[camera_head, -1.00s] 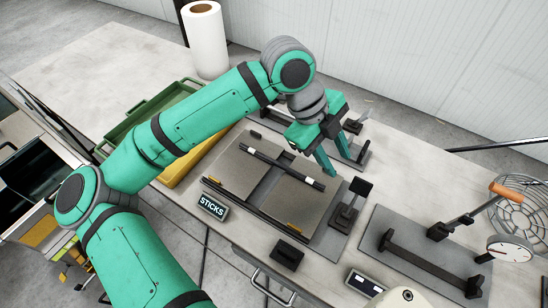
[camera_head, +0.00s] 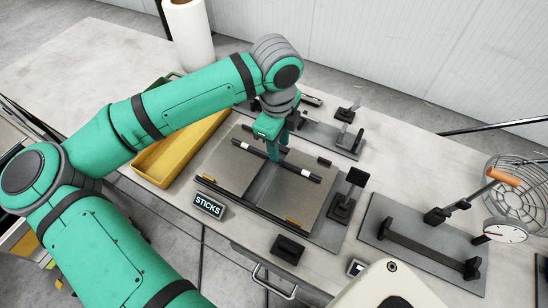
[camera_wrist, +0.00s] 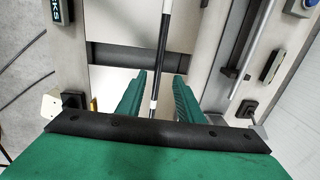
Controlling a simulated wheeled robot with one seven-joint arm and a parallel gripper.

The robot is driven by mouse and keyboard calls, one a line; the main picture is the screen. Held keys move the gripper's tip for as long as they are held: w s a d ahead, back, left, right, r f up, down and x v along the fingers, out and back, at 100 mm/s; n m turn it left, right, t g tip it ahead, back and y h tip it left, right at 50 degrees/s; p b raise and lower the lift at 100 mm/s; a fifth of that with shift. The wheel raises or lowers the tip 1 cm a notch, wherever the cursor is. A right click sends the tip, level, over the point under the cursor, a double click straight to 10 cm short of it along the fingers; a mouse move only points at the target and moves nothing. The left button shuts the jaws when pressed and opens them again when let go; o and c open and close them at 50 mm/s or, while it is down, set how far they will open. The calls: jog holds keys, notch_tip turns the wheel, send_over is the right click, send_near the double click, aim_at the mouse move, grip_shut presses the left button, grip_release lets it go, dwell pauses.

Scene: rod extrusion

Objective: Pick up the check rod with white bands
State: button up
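The check rod (camera_head: 300,172) is black with a white band near each end. It lies across the gap between two grey plates (camera_head: 227,171) on the table. In the wrist view the rod (camera_wrist: 164,40) runs lengthwise up the picture, with a white band visible near the fingers. My gripper (camera_head: 273,155) points down at the middle of the rod. In the wrist view my gripper (camera_wrist: 163,76) has its two green fingers apart, and the rod shows between them without visible contact. Their exact height over the rod cannot be told.
A "STICKS" sign (camera_head: 209,205) stands in front of the plates, and a yellow tray (camera_head: 180,150) lies left. A black stand (camera_head: 347,195) rises at the plates' right. A fixture with a bar (camera_head: 415,245) and dial (camera_head: 505,231) sits further right.

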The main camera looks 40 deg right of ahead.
aim_at(280, 161)
jog(key=f, duration=0.5)
jog(key=shift+s+d, duration=0.15)
jog(key=shift+s, duration=0.05)
grip_shut()
